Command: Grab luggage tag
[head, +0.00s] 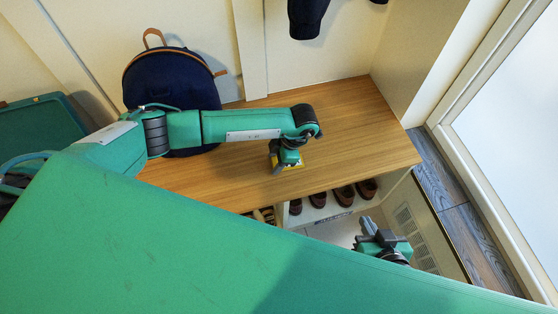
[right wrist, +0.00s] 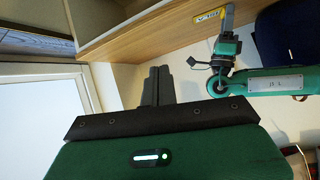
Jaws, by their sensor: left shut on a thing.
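The luggage tag is a small yellow piece (head: 293,166) at my left gripper's fingers, low over the wooden bench top. In the right wrist view the yellow tag (right wrist: 206,16) shows dark lettering beside the grey fingers. My left gripper (head: 277,164) points down and is shut on the tag, partly hiding it in the head view. I cannot tell whether the tag touches the bench. My right gripper (head: 368,226) is in front of the bench, lower right, away from the tag. Its two dark fingers (right wrist: 157,86) are together with nothing between them.
The wooden bench (head: 345,125) has free room to the right of the left gripper. A navy backpack (head: 160,75) stands on it behind my left arm. Brown shoes (head: 343,195) sit in the cubbies below. Dark clothing (head: 307,18) hangs above. A glass door (head: 510,120) is at the right.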

